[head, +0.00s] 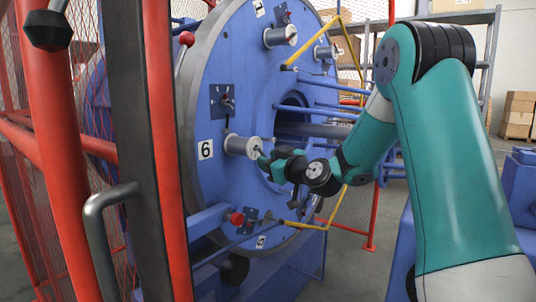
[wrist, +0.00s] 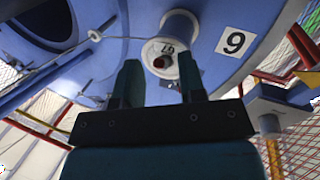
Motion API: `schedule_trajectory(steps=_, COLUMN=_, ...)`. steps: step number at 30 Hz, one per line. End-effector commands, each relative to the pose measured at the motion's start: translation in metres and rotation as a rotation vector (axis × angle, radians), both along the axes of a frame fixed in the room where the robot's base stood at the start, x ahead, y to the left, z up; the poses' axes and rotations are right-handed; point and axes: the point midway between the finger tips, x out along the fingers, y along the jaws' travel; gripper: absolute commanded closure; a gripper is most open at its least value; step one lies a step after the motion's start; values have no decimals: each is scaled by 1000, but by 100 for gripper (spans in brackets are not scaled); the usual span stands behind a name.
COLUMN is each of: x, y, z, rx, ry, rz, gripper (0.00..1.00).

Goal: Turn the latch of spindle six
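Spindle six carries a pale grey spool (head: 238,145) on the blue disc (head: 215,60), beside a white label with a black 6 (head: 205,149). In the wrist view the spool (wrist: 180,24) points towards me, and the label (wrist: 234,43) appears upside down. A small dark red piece (wrist: 162,62) sits at the spool's end face; I cannot tell whether it is the latch or how it is turned. My gripper (wrist: 159,60) is open, its two dark fingers apart and the spool end showing between them. In the head view my gripper (head: 264,160) is close to the spool's end; contact is unclear.
Another plate with a dark lever (head: 226,101) is above, and a red knob (head: 237,218) is below. Yellow bent rods (head: 338,215) and blue bars (head: 335,108) project from the disc. A red and black post (head: 145,130) stands at left. Shelving (head: 480,18) is behind.

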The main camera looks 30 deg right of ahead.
Motion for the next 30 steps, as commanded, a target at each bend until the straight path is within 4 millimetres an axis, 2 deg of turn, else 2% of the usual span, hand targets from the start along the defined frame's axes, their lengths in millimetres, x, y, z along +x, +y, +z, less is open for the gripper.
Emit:
schedule_trajectory(steps=4, x=10, y=1, z=0, rx=1, ry=0, rz=0, gripper=63)
schedule_trajectory(steps=12, x=12, y=1, z=0, rx=0, ry=0, rz=-1, gripper=63)
schedule_trajectory(steps=13, x=12, y=1, z=0, rx=0, ry=0, rz=-1, gripper=65)
schedule_trajectory(steps=15, x=12, y=1, z=0, rx=0, ry=0, rz=-1, gripper=81)
schedule_trajectory(steps=18, x=11, y=1, z=0, rx=0, ry=0, rz=-1, gripper=100)
schedule_trajectory(steps=30, x=14, y=1, z=-12, rx=20, ry=-68, rz=-1, gripper=100)
